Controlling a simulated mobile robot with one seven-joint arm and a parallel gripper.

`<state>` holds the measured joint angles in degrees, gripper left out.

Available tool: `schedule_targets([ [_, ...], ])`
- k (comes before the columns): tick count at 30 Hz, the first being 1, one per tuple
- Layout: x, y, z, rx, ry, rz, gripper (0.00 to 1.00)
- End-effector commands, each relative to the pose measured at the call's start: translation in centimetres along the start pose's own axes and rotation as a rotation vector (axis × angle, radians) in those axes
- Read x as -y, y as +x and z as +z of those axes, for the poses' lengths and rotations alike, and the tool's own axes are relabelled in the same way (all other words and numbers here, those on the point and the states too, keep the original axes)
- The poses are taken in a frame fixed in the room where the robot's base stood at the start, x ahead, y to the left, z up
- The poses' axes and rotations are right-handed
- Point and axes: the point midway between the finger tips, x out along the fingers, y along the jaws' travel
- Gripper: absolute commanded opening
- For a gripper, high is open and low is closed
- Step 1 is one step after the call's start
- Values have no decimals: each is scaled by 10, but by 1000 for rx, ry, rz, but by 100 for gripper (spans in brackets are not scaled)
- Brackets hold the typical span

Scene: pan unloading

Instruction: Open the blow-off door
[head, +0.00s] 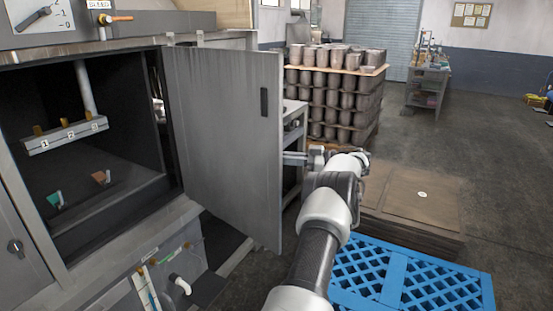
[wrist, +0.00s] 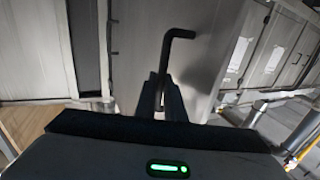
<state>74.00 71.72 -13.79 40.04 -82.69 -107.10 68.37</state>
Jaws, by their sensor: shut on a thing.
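The blow-off door (head: 222,140) is a tall grey panel. It stands swung wide open on the right side of the dark cabinet opening, its inner face towards the head camera. My gripper (head: 292,158) is at the door's free edge, its tips hidden behind the panel. In the wrist view, a black bent handle (wrist: 170,50) stands in front of the grey door face. My gripper (wrist: 162,92) is shut on its lower part. The handle is hidden in the head view.
Inside the open cabinet (head: 22,60) is a numbered bar (head: 65,136) and small coloured clips. A blue pallet (head: 395,285) and a stack of brown sheets (head: 410,200) lie right of the door. Stacked metal pots (head: 335,95) stand behind. Grey floor is clear at far right.

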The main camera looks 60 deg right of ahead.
Motion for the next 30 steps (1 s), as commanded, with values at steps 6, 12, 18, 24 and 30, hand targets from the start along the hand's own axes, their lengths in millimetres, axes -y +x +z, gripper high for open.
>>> schedule_targets([
  [6,0,2,-2,-2,-3,-2,17],
  [12,0,1,-1,-1,-2,-1,17],
  [18,0,-15,0,-1,-3,1,17],
  [24,0,-53,1,0,-4,0,17],
  [30,-1,-68,0,-1,-4,0,17],
])
